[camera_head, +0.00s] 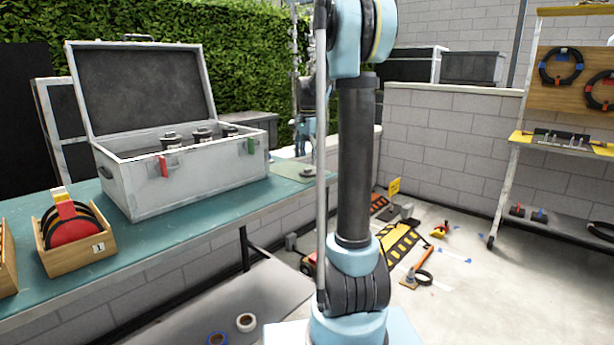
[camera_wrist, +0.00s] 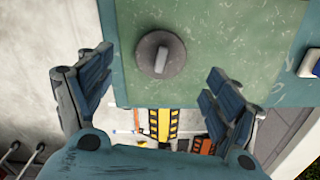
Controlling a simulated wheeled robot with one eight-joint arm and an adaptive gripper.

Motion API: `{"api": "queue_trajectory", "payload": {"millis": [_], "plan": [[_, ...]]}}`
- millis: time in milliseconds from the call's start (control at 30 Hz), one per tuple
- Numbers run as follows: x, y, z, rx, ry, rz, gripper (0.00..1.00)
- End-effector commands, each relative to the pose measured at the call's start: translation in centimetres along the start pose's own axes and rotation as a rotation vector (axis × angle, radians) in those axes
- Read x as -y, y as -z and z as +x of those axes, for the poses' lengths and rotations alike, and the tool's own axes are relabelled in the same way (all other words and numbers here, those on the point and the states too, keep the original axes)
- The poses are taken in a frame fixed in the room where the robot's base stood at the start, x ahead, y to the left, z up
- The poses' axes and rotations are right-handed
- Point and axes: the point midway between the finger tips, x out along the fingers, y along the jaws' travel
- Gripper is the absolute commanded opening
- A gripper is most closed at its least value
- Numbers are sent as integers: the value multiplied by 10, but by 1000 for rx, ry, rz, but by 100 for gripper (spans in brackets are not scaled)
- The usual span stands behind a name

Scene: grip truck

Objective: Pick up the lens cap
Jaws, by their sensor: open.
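A round grey cap with a raised bar across its top, which looks like the lens cap (camera_wrist: 161,55), lies on a pale green mat (camera_wrist: 235,40) near the bench edge in the wrist view. My gripper (camera_wrist: 160,66) is open and empty. Its two fingers are on either side of the cap in the picture and apart from it; the height between them is hard to tell. In the head view my arm hides part of that end of the bench, and the mat (camera_head: 288,170) shows only partly, with a small dark shape on it.
An open grey case (camera_head: 185,185) holding dark cylinders stands on the teal bench (camera_head: 215,212). A wooden holder with discs (camera_head: 72,255) is at the left. Tape rolls (camera_head: 246,322) lie below. Yellow-black ramps (camera_head: 398,245) are on the floor, with a shelf rack (camera_head: 505,180) at right.

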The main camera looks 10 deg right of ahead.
Motion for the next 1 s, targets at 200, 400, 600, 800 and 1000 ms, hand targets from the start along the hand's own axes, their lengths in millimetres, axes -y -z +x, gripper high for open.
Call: {"api": "queue_trajectory", "payload": {"millis": [200,400,600,800,1000], "plan": [[1,-1,28,0,0,0,83],[1,-1,46,0,0,0,83],[1,-1,48,0,0,0,83],[1,-1,47,0,0,0,58],[1,-1,48,0,0,0,46]]}}
